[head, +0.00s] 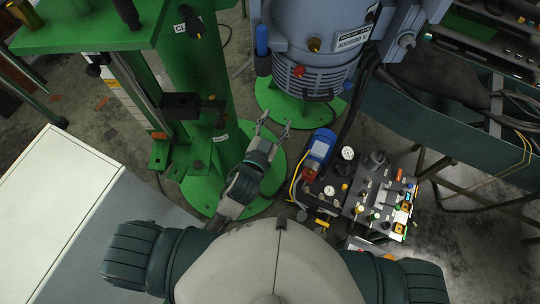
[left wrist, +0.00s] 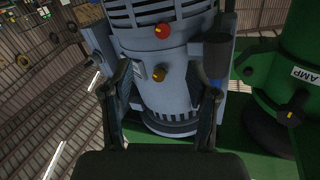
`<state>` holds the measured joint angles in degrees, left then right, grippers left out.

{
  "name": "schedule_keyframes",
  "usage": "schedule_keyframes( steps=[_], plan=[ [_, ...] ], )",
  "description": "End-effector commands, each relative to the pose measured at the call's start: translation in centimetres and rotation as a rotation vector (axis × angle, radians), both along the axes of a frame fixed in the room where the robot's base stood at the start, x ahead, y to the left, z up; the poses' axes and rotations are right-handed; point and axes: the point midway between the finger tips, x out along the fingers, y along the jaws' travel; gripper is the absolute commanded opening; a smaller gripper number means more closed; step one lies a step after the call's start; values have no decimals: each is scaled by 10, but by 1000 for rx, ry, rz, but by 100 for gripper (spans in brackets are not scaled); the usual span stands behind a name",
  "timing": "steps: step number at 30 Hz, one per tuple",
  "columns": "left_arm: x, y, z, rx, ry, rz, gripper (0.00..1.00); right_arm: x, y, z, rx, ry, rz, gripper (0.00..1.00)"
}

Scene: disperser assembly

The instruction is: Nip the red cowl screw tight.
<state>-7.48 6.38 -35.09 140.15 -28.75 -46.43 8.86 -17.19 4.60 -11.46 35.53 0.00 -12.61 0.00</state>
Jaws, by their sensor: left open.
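The red cowl screw (head: 299,70) is a small round red knob on the front of the grey-blue disperser housing (head: 290,45). My right gripper is in neither view.
A green stand (head: 195,120) with a lever rises at the left. A blue motor (head: 321,146) and a panel (head: 375,195) of gauges and knobs stand below right of the housing. Black hoses run down its right side. A white cabinet (head: 60,205) stands at lower left.

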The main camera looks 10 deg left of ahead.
Motion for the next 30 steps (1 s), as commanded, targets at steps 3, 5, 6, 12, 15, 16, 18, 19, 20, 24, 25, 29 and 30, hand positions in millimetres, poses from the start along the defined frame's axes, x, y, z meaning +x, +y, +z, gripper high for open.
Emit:
schedule_keyframes(
  steps=[3,5,6,12,15,16,18,19,20,24,25,29,30],
  plan=[
    [9,-3,-33,23,40,-3,59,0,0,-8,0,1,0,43],
    [12,-4,-45,33,59,-4,59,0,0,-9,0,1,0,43],
    [15,-5,-54,40,71,-5,59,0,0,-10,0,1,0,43],
    [24,-7,-97,70,133,-9,59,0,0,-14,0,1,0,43],
    [28,-7,-119,84,163,-11,59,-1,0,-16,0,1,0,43],
    [29,-7,-125,88,173,-11,59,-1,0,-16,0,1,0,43],
    [31,-7,-141,97,195,-13,59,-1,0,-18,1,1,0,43],
    [32,-7,-148,101,206,-13,59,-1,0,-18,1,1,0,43],
    [33,-7,-154,104,214,-13,59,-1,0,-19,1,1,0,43],
    [35,-5,-185,122,258,-14,59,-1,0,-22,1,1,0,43],
    [35,-4,-191,125,267,-14,59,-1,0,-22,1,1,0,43],
    [36,-2,-220,138,308,-16,59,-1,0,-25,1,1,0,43],
    [36,-1,-229,142,321,-16,59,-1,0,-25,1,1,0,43]
  ],
)
